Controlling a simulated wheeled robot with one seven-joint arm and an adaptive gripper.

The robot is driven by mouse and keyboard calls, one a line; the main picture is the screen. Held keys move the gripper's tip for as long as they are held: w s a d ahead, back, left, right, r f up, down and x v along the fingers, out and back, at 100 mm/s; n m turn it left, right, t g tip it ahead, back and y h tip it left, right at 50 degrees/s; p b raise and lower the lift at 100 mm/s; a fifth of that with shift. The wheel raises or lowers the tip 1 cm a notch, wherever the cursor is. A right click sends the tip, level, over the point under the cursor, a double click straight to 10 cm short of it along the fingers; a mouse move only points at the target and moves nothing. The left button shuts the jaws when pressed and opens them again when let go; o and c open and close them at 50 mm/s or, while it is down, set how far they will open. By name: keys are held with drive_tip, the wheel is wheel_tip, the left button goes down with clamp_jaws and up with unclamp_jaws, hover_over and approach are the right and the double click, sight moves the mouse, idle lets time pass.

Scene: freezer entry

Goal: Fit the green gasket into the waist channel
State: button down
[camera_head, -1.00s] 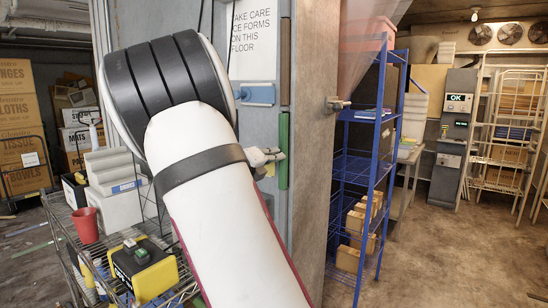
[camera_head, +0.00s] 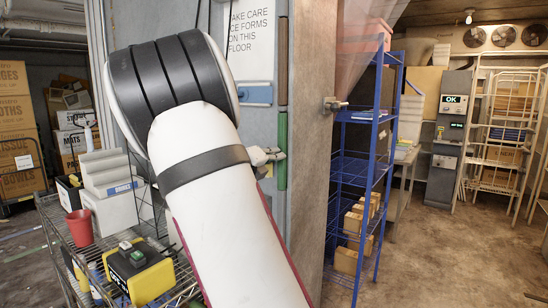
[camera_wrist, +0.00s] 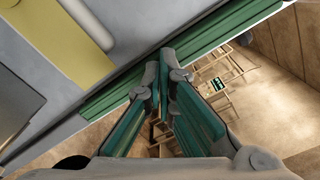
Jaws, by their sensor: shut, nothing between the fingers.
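The green gasket (camera_head: 282,151) is a straight upright strip along the grey door's edge, at waist height in the head view. In the wrist view it runs diagonally along the edge (camera_wrist: 108,96) and continues beyond my fingers. It appears to lie along the waist channel, but I cannot tell how deep it sits. My gripper (camera_head: 274,155) is beside the strip in the head view. In the wrist view its green-padded fingers (camera_wrist: 158,62) are shut with nothing between them, the tips at or very near the strip. The tips hide part of it, so contact is unclear.
A brown strip (camera_head: 283,61) lies on the same edge, above the green one. A blue handle plate (camera_head: 257,94) is on the door. A blue shelf rack (camera_head: 350,170) stands right. A wire cart (camera_head: 52,222) with a red cup (camera_head: 79,227) stands left. Floor at far right is clear.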

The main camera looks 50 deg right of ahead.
drive_tip(key=s+a, duration=0.1)
drive_tip(key=a, duration=1.3)
drive_tip(key=shift+s+a, duration=0.15)
drive_tip(key=shift+a, duration=0.2)
